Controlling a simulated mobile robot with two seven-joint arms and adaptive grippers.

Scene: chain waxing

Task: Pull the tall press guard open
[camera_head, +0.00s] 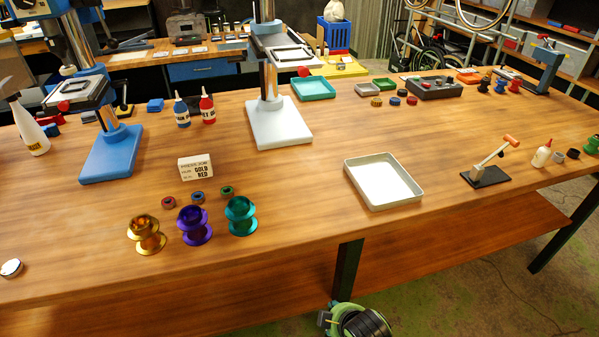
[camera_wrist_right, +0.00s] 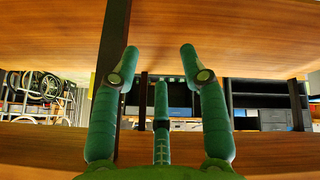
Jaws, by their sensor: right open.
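Two presses stand on the bench, a blue-based one (camera_head: 108,155) at the left and a white-based one (camera_head: 278,128) at the back middle. Each has a metal column and a platform with a red knob, and both are cut off by the top edge. I cannot tell which is the tall press, and no guard can be made out for certain. My right gripper (camera_wrist_right: 160,70) is open and empty in the right wrist view, low by the bench. A green and black part of my right arm shows at the bottom of the head view. My left gripper is not in view.
The bench front between spools and tray is clear.

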